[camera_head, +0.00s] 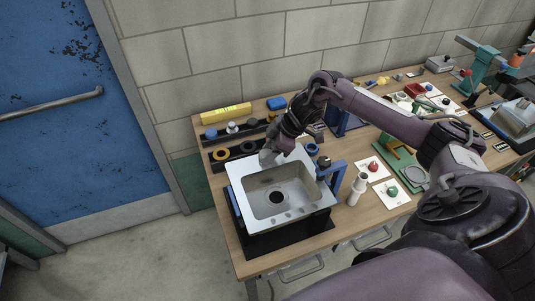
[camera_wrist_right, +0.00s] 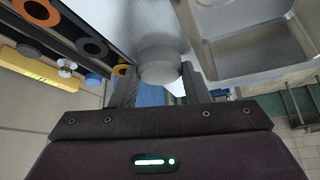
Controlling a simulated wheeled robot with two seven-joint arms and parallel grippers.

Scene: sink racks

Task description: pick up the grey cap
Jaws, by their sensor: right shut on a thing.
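The grey cap (camera_wrist_right: 158,66) is a short round grey piece, held between the two fingers of my right gripper (camera_wrist_right: 158,88) in the right wrist view. In the head view, my right gripper (camera_head: 270,157) is over the back left edge of the sink (camera_head: 236,178), and the cap is hard to make out there. In the wrist view the cap shows against the sink's pale rim; I cannot tell whether it touches it. My left gripper is not in view.
Wall and blue door bound the bench.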

